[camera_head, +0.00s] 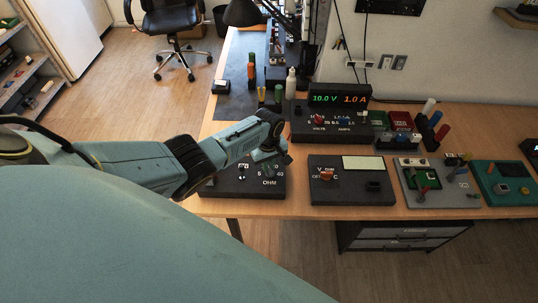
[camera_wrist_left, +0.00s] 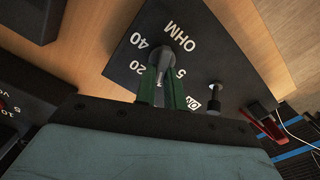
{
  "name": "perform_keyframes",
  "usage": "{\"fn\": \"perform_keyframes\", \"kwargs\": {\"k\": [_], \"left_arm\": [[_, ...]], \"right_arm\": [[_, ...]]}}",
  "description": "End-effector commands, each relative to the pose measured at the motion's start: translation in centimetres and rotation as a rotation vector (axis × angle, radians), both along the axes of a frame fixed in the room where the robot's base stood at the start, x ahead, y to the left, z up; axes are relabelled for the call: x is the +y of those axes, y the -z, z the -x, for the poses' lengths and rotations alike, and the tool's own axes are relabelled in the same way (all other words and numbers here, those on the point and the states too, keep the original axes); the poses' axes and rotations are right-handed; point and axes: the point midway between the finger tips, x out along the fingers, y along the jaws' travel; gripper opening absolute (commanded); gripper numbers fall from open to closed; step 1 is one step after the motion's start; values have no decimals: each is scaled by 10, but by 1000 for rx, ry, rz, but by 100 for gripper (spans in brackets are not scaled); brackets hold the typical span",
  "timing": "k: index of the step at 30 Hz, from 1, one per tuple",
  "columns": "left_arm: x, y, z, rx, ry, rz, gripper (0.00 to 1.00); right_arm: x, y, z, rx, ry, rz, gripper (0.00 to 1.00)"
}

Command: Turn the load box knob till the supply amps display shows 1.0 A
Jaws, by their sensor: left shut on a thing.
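The black load box (camera_head: 225,188) sits at the front left of the table, with OHM and numbers on its face. Its dark knob (camera_wrist_left: 180,55) shows in the left wrist view among the printed values 40, 20 and 5. My left gripper (camera_head: 269,166) is over the box, with its green fingers (camera_wrist_left: 164,80) shut on the knob. In the head view, the gripper hides most of the knob. The supply (camera_head: 305,130) stands behind it to the right. Its display (camera_head: 338,99) reads 10.0 V in green and 1.0 A in orange. My right gripper is not in view.
A black meter box (camera_head: 345,195) with an orange knob lies right of the load box. Farther right are a grey board (camera_head: 450,200) and a teal unit (camera_head: 500,170). Bottles and tools stand behind on a dark mat (camera_head: 232,100).

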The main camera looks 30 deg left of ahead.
Motion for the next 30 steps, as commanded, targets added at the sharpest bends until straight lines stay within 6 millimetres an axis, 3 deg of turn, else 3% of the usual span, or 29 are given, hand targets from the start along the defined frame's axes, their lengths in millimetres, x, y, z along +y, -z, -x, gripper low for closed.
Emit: {"fn": "perform_keyframes", "kwargs": {"k": [20, 21, 25, 30], "left_arm": [[2, 0, 0, -1, -63, -3, 0], [2, 0, 0, -1, -63, -3, 13], [1, 0, 0, -1, -63, -3, 30], [1, 0, 0, -1, -63, -2, 33]], "right_arm": [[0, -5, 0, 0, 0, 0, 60], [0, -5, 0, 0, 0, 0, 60], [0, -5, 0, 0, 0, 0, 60], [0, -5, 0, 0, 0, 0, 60]]}}
